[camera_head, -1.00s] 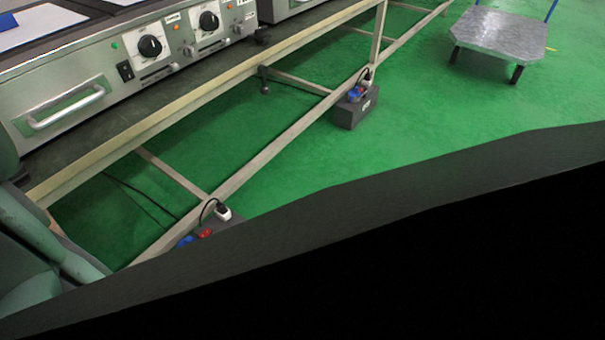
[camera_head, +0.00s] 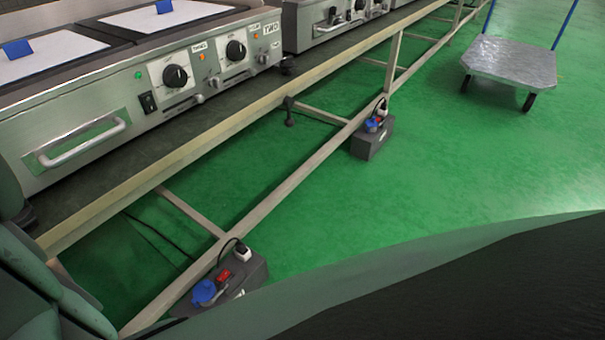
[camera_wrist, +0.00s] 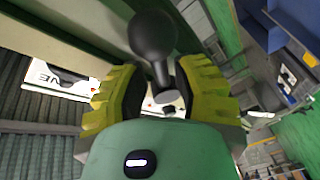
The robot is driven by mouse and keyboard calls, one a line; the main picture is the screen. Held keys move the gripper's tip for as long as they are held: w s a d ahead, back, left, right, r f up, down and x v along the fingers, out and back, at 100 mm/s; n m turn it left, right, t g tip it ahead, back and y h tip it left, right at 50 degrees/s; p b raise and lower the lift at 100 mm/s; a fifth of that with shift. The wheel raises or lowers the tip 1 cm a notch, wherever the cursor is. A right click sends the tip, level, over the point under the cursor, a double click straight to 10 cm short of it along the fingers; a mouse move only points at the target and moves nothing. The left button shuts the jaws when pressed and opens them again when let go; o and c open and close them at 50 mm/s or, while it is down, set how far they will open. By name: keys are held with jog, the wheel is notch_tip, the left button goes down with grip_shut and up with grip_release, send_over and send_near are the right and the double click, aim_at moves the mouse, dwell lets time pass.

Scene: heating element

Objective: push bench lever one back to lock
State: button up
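In the wrist view, a lever with a round black ball knob (camera_wrist: 152,36) and a short grey stem stands just past my gripper (camera_wrist: 165,88). The two yellow-and-black fingers are apart, one on each side of the stem's lower part. I cannot tell whether either finger touches it. A white label (camera_wrist: 58,78), partly cut off, with letters like "NE" is on the left. The head view does not show my gripper.
Heating units with dials (camera_head: 175,76) stand on the bench. Dark power boxes (camera_head: 373,140) with plugs sit along its lower rail. A flat metal trolley (camera_head: 515,65) stands at the upper right. Green floor (camera_head: 430,180) between is clear.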

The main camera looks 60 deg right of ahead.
jog(key=shift+w+a, duration=0.3)
jog(key=shift+w, duration=0.25)
jog(key=shift+o, duration=0.2)
jog(key=shift+s, duration=0.2)
grip_shut()
